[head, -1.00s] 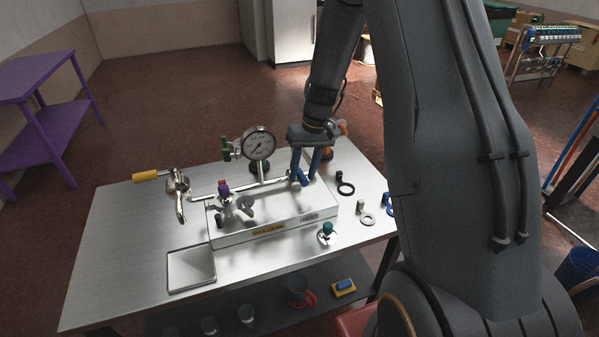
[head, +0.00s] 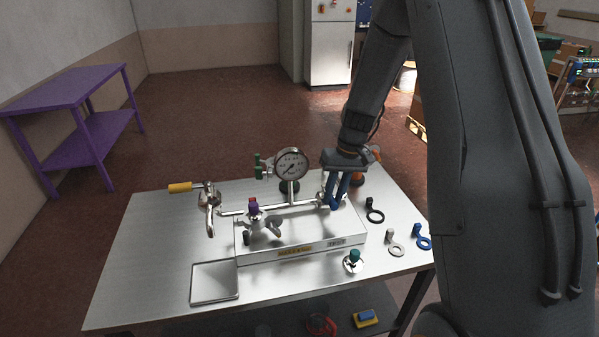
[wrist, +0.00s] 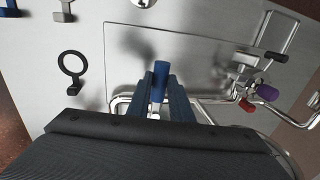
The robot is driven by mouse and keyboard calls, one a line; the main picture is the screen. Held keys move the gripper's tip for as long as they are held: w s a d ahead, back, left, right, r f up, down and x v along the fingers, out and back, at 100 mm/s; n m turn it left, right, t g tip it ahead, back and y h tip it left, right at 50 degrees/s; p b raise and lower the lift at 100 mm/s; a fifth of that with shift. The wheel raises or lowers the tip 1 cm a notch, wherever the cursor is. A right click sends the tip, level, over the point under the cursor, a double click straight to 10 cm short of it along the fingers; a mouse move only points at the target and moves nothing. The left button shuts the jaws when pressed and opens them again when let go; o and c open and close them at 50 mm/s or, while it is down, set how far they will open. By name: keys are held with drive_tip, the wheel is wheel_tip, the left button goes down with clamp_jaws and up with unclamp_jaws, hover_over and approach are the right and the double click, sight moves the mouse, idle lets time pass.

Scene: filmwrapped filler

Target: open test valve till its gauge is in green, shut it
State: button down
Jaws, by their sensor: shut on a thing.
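My gripper (head: 333,203) points down at the right end of the pipe. In the wrist view its blue fingers (wrist: 167,103) are shut on a blue valve handle (wrist: 160,72). The fingers partly hide the handle and the valve body below. Whether this is the test valve, and how far it is turned, I cannot tell.
Left of it are a purple-and-red-topped valve (head: 254,208), a green handle (head: 258,166) beside the gauge and a yellow-handled tap (head: 181,187). A teal knob (head: 354,256) sits in front. A shallow tray (head: 215,283) and ring-shaped tags (head: 375,212) lie on the metal table (head: 150,250).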

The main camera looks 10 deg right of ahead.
drive_tip(key=shift+d, duration=0.1)
drive_tip(key=w+d+n+g+h+b, duration=0.1)
drive_tip(key=w+d+n+b, duration=0.3)
drive_tip(key=n, duration=0.9)
drive_tip(key=shift+w+d+g, duration=0.35)
drive_tip(key=shift+d+g, duration=0.15)
drive_tip(key=shift+d, duration=0.5)
drive_tip(key=shift+s+a+m+t+y+p, duration=0.25)
drive_tip(key=shift+s+a+m+p, duration=0.65)
drive_tip(key=shift+m, duration=1.25)
drive_tip(key=shift+s+a+m+t+y+p, duration=0.1)
drive_tip(key=shift+s+a+m+t+p, duration=0.45)
drive_tip(key=shift+a+m, duration=1.15)
drive_tip(key=shift+s+a+m+t+y+p, duration=0.2)
drive_tip(key=shift+s+a+m+p, duration=0.55)
drive_tip(key=shift+m, duration=1.9)
drive_tip(key=shift+s+d, duration=0.15)
drive_tip(key=shift+d, duration=0.05)
